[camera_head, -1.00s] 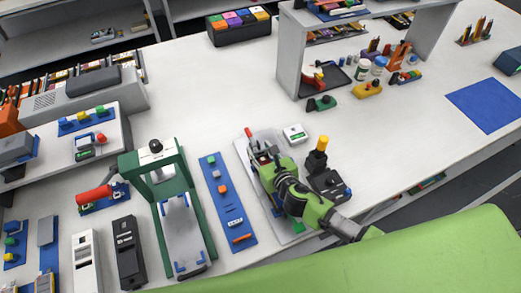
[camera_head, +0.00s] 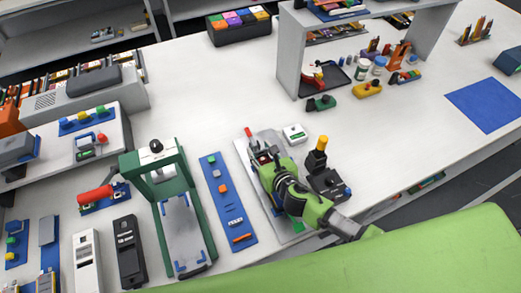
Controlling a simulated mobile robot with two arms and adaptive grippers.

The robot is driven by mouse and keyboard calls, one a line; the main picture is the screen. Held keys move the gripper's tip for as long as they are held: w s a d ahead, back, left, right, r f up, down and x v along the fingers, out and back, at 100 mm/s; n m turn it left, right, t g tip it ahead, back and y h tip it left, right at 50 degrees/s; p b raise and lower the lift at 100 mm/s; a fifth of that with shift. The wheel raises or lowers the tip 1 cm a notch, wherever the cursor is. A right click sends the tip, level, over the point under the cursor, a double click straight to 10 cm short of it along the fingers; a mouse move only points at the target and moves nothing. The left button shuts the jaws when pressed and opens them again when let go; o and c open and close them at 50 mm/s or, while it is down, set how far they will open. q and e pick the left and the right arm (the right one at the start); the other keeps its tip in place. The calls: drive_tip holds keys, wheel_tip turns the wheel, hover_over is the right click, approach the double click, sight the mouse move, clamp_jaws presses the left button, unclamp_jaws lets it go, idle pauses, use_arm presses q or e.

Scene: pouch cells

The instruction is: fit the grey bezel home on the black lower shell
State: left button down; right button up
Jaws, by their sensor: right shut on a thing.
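My right gripper (camera_head: 262,164) is low over a light grey plate (camera_head: 243,150) right of the blue strip. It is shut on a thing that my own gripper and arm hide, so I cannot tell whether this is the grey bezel. I cannot make out the black lower shell under the gripper. A long black housing (camera_head: 128,252) lies at the lower left, away from the gripper; I cannot tell whether it belongs to the task. My left gripper is not in view.
A green-framed press (camera_head: 196,205) and a blue strip with small parts (camera_head: 221,187) stand left of the plate. A black block with a yellow-topped post (camera_head: 317,160) is close on the right. A white box (camera_head: 295,133) lies behind. The table's middle is clear.

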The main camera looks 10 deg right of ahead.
sight(263, 160)
drive_tip(key=shift+f+b, duration=1.15)
drive_tip(key=shift+f, duration=0.4)
drive_tip(key=o, duration=0.8)
drive_tip(key=v, duration=1.2)
drive_tip(key=shift+r, duration=0.1)
